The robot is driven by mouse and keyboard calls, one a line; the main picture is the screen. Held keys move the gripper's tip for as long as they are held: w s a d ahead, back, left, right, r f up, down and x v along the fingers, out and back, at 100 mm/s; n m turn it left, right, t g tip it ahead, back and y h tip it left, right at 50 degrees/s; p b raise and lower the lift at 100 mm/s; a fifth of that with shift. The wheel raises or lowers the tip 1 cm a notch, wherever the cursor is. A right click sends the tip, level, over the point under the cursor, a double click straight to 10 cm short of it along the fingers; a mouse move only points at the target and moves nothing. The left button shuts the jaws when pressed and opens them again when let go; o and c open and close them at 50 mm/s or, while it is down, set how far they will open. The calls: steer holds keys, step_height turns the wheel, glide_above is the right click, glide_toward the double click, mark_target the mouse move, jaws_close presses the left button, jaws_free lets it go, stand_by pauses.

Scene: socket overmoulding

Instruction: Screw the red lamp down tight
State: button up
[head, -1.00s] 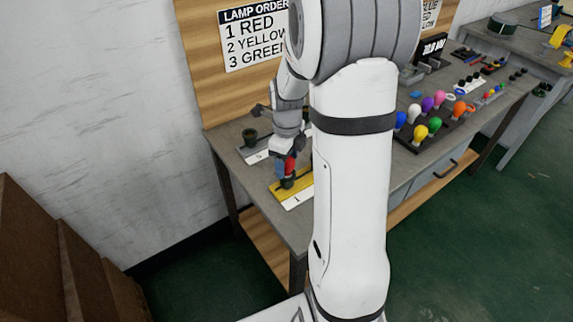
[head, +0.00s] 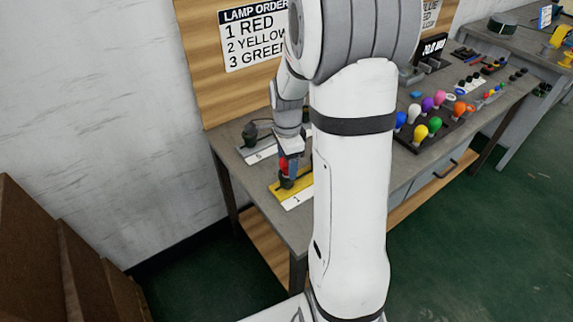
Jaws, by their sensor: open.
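The red lamp (head: 283,166) stands in the dark socket (head: 286,182) on the yellow base plate marked 1 (head: 297,200), near the left end of the bench. My gripper (head: 288,160) is at the lamp, coming down from above, with its fingers around or beside it. The jaws are open. The fingers and wrist hide part of the lamp, and I cannot tell how deep it sits in the socket.
A grey plate with a dark socket (head: 250,135) lies behind the yellow one. A rack of coloured lamps (head: 425,134) stands right of my arm on the bench (head: 232,153). A lamp order sign (head: 253,38) hangs on the wooden backboard. My arm hides the bench's middle.

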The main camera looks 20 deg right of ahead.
steer(key=n, duration=0.8)
steer(key=shift+n, duration=0.4)
steer(key=shift+c, duration=0.3)
